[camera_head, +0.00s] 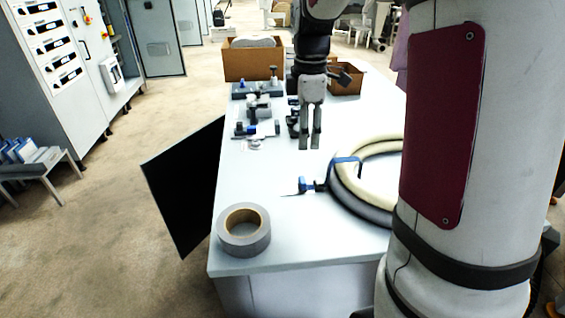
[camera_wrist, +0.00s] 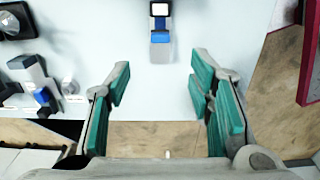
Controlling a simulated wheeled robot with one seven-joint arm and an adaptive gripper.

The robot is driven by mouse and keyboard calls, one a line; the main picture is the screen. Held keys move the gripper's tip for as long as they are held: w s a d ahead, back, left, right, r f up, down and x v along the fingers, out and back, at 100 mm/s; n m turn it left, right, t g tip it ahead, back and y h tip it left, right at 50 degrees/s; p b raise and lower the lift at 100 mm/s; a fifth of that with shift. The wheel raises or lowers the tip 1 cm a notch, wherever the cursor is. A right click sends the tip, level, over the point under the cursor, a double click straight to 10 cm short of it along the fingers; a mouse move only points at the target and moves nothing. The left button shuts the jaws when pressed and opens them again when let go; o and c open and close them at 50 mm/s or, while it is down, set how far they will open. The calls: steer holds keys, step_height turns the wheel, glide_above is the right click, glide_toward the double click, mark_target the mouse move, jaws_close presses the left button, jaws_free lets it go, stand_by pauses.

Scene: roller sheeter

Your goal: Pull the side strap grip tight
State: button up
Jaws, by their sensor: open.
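A blue strap (camera_head: 345,160) arches over a coil of cream and black hose (camera_head: 345,200) on the white table. A blue block-like grip (camera_head: 307,186) sits at the coil's left side, with a thin dark end pointing left. My gripper (camera_head: 311,143) points down above the table, behind the grip and apart from it. In the wrist view its teal-padded fingers (camera_wrist: 158,98) are spread wide with nothing between them. My arm hides the coil's right part.
A grey tape roll (camera_head: 244,230) stands at the table's (camera_head: 300,238) front left corner. Several fixtures with blue parts (camera_head: 257,130) lie along the left edge. Cardboard boxes (camera_head: 250,62) stand at the back. A black panel (camera_head: 188,187) leans out beside the left edge.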

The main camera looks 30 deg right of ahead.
mark_target(303, 179)
step_height(303, 179, down, 14)
steer(key=shift+a+r, duration=0.1)
stand_by(0.5)
